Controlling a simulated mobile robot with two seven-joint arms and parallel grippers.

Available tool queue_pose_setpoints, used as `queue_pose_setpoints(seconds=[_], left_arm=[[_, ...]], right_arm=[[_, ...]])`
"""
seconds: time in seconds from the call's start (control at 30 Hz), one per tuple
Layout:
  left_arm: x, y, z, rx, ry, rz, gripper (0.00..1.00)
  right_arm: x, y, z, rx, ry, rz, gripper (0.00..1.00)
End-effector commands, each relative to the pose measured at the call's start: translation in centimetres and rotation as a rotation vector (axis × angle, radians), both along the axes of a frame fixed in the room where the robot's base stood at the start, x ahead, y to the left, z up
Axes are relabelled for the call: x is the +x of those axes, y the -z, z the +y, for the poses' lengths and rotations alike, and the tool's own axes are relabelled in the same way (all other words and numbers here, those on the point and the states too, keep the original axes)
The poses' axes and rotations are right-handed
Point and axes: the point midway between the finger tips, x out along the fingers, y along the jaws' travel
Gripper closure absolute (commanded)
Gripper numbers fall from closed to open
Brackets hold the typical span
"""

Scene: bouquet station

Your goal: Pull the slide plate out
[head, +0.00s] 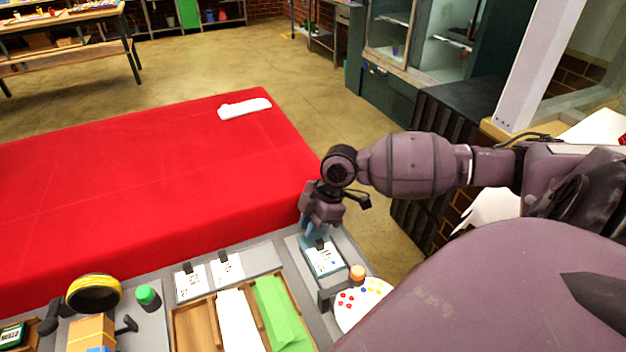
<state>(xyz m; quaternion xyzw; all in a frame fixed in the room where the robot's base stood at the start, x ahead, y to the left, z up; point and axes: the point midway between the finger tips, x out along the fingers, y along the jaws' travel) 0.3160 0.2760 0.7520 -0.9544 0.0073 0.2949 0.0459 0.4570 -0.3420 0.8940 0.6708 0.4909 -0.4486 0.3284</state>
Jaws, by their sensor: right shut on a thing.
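The slide plate seems to be the small blue-grey plate (343,266) at the right end of the grey worktop, with a white printed card (324,258) on it. My right gripper (316,236) points down at the plate's far edge, just behind the card. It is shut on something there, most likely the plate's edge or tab. The gripper body and wrist hide the exact contact. My left gripper is not in view.
An orange knob (357,272) and a white disc with coloured dots (362,300) sit close in front of the plate. A wooden tray (196,328) with white and green sheets lies left. Beyond is a red-covered table (150,190), mostly clear, with a white object (244,108).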

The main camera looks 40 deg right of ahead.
Motion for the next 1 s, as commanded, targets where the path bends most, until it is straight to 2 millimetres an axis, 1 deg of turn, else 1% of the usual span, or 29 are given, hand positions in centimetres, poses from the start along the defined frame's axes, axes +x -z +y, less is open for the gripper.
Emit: queue_pose_setpoints(seconds=[0.03, 0.07, 0.1, 0.33, 0.47, 0.57, 0.8, 1.0], left_arm=[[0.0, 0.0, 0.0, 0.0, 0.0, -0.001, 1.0], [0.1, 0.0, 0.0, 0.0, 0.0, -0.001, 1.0], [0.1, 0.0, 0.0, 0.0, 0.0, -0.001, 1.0], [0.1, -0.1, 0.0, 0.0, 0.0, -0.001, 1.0], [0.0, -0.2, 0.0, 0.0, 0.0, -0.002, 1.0], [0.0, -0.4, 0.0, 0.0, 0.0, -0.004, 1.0], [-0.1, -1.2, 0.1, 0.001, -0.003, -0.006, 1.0], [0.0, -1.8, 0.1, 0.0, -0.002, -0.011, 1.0]], right_arm=[[0.0, 0.0, 0.0, 0.001, 0.0, 0.001, 0.73], [0.0, 0.0, 0.0, 0.001, 0.0, 0.001, 0.68], [0.0, 0.0, 0.0, 0.001, 0.0, 0.001, 0.66], [0.0, 0.0, 0.0, 0.001, 0.0, 0.001, 0.66], [-0.1, -0.6, -0.2, 0.001, 0.0, 0.0, 0.66], [-0.2, -1.8, -0.7, -0.002, 0.0, -0.003, 0.66], [-0.7, -5.9, -2.3, -0.002, 0.0, -0.002, 0.66], [-1.1, -8.6, -3.4, -0.001, -0.001, -0.001, 0.66]])
